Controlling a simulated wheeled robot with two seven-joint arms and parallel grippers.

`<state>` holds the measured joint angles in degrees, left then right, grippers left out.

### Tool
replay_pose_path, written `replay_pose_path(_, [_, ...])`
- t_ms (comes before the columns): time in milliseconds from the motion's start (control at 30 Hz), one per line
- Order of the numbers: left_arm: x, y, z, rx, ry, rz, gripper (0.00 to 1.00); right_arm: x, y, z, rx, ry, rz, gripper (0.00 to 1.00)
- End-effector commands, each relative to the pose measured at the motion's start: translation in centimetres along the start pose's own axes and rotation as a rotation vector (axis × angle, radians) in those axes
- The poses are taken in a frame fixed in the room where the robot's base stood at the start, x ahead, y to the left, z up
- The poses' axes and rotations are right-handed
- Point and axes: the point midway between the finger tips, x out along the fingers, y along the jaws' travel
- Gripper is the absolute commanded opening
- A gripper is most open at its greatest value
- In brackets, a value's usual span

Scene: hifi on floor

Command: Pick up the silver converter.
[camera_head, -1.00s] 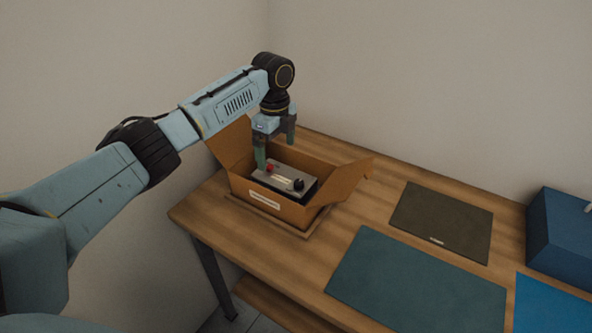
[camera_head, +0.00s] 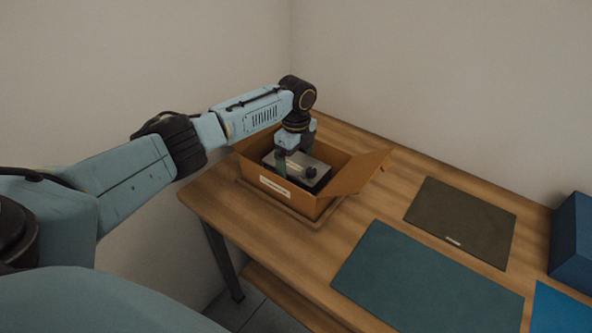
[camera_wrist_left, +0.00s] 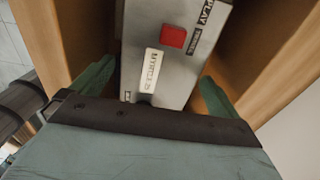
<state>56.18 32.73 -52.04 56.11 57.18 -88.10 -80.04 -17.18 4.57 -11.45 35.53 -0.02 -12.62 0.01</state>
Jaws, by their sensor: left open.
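The silver converter (camera_head: 312,171) sits inside an open cardboard box (camera_head: 325,206) on the table, with a dark knob on its top. In the left wrist view the converter (camera_wrist_left: 199,68) shows a red button, a pale label strip and printed lettering. My left gripper (camera_head: 290,165) is open and points down into the box at the converter. In the left wrist view its two green fingers (camera_wrist_left: 152,87) stand on either side of the converter. I cannot tell whether they touch it. My right gripper is not in view.
The box's flaps stand open, one leaning out to the right. A dark mat (camera_head: 461,220) and a teal mat (camera_head: 425,281) lie on the wooden table (camera_head: 387,205). A blue box (camera_head: 574,243) stands at the right edge. Walls stand behind and left.

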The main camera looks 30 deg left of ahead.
Motion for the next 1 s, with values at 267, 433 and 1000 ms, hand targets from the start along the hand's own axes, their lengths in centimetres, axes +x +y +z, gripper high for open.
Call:
replay_pose_path(267, [2.8,0.1,0.0,0.001,0.0,0.001,1.0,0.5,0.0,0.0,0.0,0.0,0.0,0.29])
replay_pose_path(433, [2.7,0.1,0.0,0.001,0.0,0.0,1.0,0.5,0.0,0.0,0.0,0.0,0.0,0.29])
replay_pose_path(1000, [2.4,-0.1,0.0,0.0,0.001,-0.005,0.31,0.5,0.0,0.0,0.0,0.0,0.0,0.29])
